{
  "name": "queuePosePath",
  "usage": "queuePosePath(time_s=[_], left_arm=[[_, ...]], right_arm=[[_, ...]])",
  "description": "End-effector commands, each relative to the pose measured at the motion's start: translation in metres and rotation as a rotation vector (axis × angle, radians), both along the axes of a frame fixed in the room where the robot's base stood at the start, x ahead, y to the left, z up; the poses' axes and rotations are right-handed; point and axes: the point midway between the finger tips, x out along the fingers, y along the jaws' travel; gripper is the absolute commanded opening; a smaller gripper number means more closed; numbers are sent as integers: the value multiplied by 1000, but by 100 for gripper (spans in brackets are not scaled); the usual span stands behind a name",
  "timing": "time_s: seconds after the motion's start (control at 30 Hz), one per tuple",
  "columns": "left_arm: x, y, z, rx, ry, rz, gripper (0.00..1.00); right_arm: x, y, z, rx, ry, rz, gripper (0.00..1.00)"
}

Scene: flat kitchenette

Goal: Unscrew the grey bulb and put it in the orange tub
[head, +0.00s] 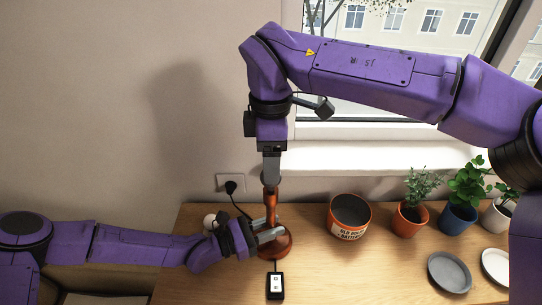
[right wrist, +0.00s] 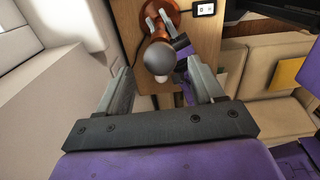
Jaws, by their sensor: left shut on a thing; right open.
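An orange-brown lamp (head: 283,250) stands on the wooden table. The grey bulb (right wrist: 158,58) sits at the top of the lamp in the right wrist view; my right gripper largely hides it in the head view. My right gripper (head: 271,181) points down over the lamp. It is open, with its fingers on either side of the bulb and gaps visible in the right wrist view. My left gripper (head: 266,236) is shut on the lamp low down, just above its base. The orange tub (head: 348,232), with a white label, stands right of the lamp.
A white bulb (head: 209,221) lies left of the lamp, partly behind my left arm. A small switch box (head: 275,286) is in front. Potted plants (head: 409,222) and two plates (head: 449,272) are at the right. A cord runs to the wall socket (head: 231,183).

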Motion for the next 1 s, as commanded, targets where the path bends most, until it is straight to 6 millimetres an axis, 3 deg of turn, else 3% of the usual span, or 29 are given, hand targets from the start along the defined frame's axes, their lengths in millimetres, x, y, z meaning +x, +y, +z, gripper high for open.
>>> queuePosePath(time_s=[0.17, 0.5, 0.83, 0.87, 1.0], left_arm=[[2, 0, 2, -2, -5, 2, 0], [2, 0, 2, -2, -5, 2, 0], [2, 0, 2, -2, -5, 2, 0], [2, 0, 2, -2, -5, 2, 0], [2, 0, 2, -2, -5, 2, 0]], right_arm=[[0, 0, -17, -1, 3, -37, 67], [0, 0, -73, 0, 2, -35, 67], [0, 0, -80, 0, -1, -35, 67], [0, 0, -80, 0, -1, -35, 60], [0, 0, -80, 0, -1, -35, 15]])
